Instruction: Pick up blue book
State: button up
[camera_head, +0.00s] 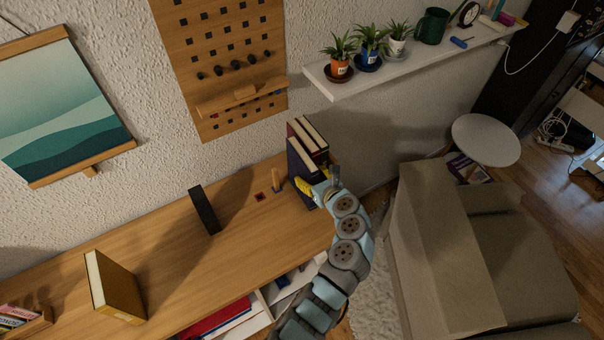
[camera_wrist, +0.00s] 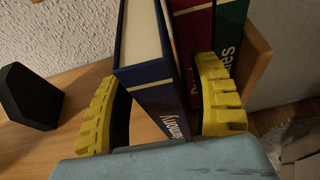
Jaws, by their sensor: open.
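The blue book (camera_head: 297,168) stands upright at the right end of the wooden desk, its lower part hidden by my arm. In the wrist view the blue book (camera_wrist: 147,75) shows its white pages on top and a dark blue spine with light lettering. My gripper (camera_head: 312,188) is at the book. In the wrist view my gripper (camera_wrist: 160,104) is open, with one yellow ribbed finger on each side of the blue book. A gap shows between the left finger and the cover; whether the right finger touches the book I cannot tell.
A red book (camera_wrist: 190,40) and a green book (camera_wrist: 230,30) stand right beside the blue one, against a wooden end piece (camera_wrist: 256,58). A black block (camera_head: 204,210) and a yellow-brown book (camera_head: 118,288) stand further left on the desk (camera_head: 175,265). A wall shelf (camera_head: 400,70) with plants hangs above.

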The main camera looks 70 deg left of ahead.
jog(key=shift+x, duration=1.05)
grip_shut()
